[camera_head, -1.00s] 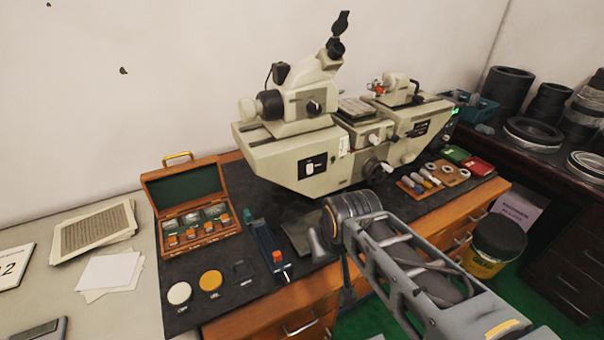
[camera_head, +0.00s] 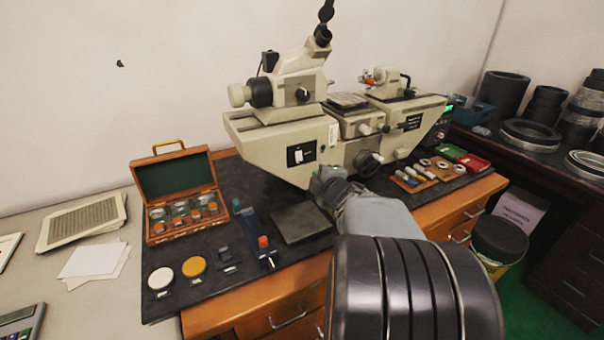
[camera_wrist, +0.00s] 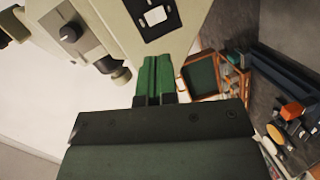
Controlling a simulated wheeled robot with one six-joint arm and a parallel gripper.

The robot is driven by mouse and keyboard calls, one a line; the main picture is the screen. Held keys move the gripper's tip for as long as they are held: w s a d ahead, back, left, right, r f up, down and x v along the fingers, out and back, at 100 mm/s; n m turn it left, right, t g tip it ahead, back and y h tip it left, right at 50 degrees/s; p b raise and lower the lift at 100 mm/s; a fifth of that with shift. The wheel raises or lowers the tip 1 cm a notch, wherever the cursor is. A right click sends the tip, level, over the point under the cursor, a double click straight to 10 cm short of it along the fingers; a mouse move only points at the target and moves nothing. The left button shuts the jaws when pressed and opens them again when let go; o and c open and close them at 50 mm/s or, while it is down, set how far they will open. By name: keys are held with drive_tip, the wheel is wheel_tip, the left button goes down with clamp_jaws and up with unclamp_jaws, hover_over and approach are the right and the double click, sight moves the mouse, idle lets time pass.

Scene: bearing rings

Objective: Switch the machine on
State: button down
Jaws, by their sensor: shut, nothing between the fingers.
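The machine (camera_head: 262,150) is a cream-coloured measuring instrument with an eyepiece on top, standing on a dark mat on the wooden bench. A black panel with a white rocker switch (camera_head: 301,154) is on its front face. The switch also shows in the wrist view (camera_wrist: 155,16), near the top. My gripper (camera_head: 322,178) is just below and right of the panel in the head view. In the wrist view its green fingers (camera_wrist: 155,62) are shut together and empty, pointing at the machine's face, with the panel beyond their tips. I cannot tell whether they touch the machine.
An open wooden case (camera_head: 178,190) with small parts stands to the left. A blue tool (camera_head: 256,238) and a dark flat plate (camera_head: 301,222) lie on the mat in front. Small gauges (camera_head: 412,178) lie at the right. Dark rings (camera_head: 530,133) sit on the right table.

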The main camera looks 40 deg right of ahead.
drive_tip(key=d+f+n+t+y+b, duration=0.1)
drive_tip(key=d+f+n+y, duration=0.1)
drive_tip(key=n, duration=0.2)
drive_tip(key=p, duration=0.1)
approach(299, 161)
drive_tip(key=shift+t, duration=0.3)
drive_tip(key=w, duration=0.2)
drive_tip(key=w+d, duration=0.1)
drive_tip(key=w, duration=0.2)
drive_tip(key=w+f, duration=0.1)
drive_tip(key=w, duration=0.1)
drive_tip(key=shift+w+d+f, duration=0.1)
drive_tip(key=shift+w+d, duration=0.05)
drive_tip(key=shift+d, duration=0.05)
